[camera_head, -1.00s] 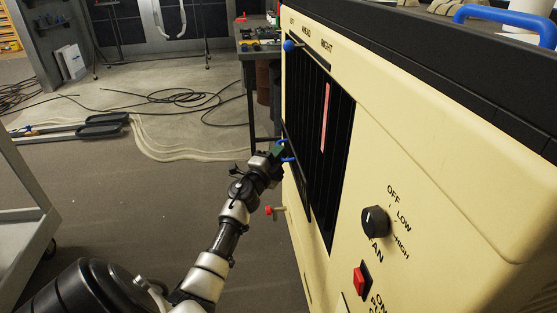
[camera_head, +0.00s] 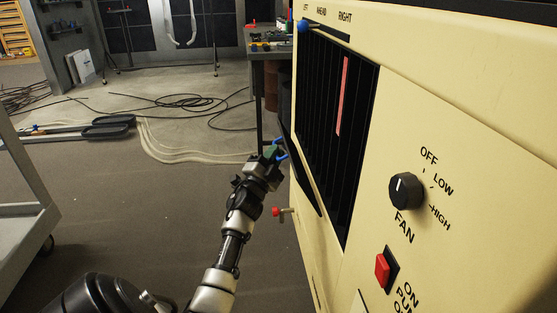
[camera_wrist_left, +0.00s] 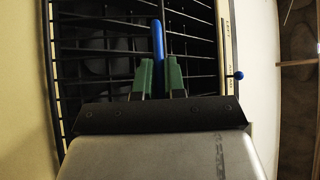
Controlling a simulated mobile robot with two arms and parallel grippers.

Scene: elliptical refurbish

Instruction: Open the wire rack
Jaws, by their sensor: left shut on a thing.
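The wire rack shows in the left wrist view (camera_wrist_left: 100,44) as a black grid of bars with a blue handle (camera_wrist_left: 158,45). In the head view the rack (camera_head: 302,172) is a thin dark panel seen nearly edge-on, tilted out from the front of a cream cabinet (camera_head: 400,120). My left gripper (camera_head: 274,156) is at the rack's outer side, shut on the blue handle. Its green fingers (camera_wrist_left: 160,78) stand on either side of the handle in the wrist view. My right gripper is not in view.
The cabinet front carries a fan knob (camera_head: 405,191), a red switch (camera_head: 382,270) and a blue-tipped lever (camera_head: 304,26). A red-tipped valve (camera_head: 277,212) sticks out below the rack. A grey cart (camera_head: 22,190) stands at left. The floor between cart and cabinet is clear.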

